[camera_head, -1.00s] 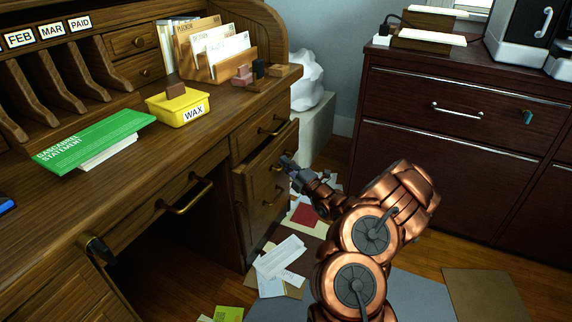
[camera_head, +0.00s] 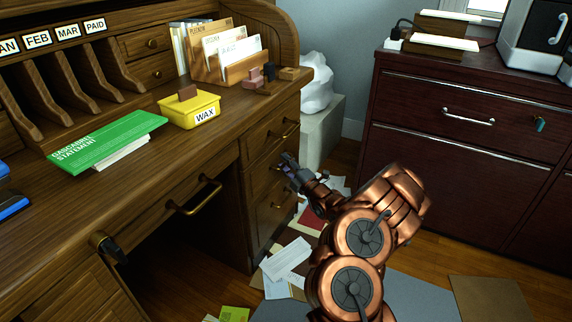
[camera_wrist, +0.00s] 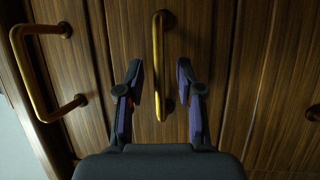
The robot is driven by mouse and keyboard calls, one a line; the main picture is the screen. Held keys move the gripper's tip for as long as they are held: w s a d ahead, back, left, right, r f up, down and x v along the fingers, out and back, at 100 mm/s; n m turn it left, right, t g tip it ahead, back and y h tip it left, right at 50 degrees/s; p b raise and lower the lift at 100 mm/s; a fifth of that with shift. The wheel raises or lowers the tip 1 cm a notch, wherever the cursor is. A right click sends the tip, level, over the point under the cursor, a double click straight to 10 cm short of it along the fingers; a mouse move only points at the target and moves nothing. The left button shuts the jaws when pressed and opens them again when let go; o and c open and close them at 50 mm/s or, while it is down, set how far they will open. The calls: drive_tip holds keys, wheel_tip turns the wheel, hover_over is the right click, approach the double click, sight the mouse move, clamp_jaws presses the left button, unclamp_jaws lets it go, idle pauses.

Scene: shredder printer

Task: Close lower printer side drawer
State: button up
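The wooden desk has a column of drawers at its right end. The middle drawer (camera_head: 262,175) of this column looks flush or nearly flush with the desk front. My gripper (camera_head: 289,165) is at its front, partly hiding it. In the wrist view my gripper (camera_wrist: 160,98) is open, with its two dark fingers apart. A brass handle (camera_wrist: 160,45) shows between the fingers, on a wooden front; I cannot tell whether they touch it. A second brass handle (camera_wrist: 45,112) is at the left of that view. The lowest drawer (camera_head: 275,212) looks shut.
A dark red cabinet (camera_head: 455,150) stands at the right with a grey-white machine (camera_head: 530,40) on top. Papers (camera_head: 285,258) lie on the floor below the drawers. A white pedestal (camera_head: 320,130) stands behind the desk. A yellow wax box (camera_head: 190,108) is on the desk.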

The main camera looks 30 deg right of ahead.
drive_tip(key=shift+s, duration=0.1)
drive_tip(key=v, duration=1.2)
idle(0.7)
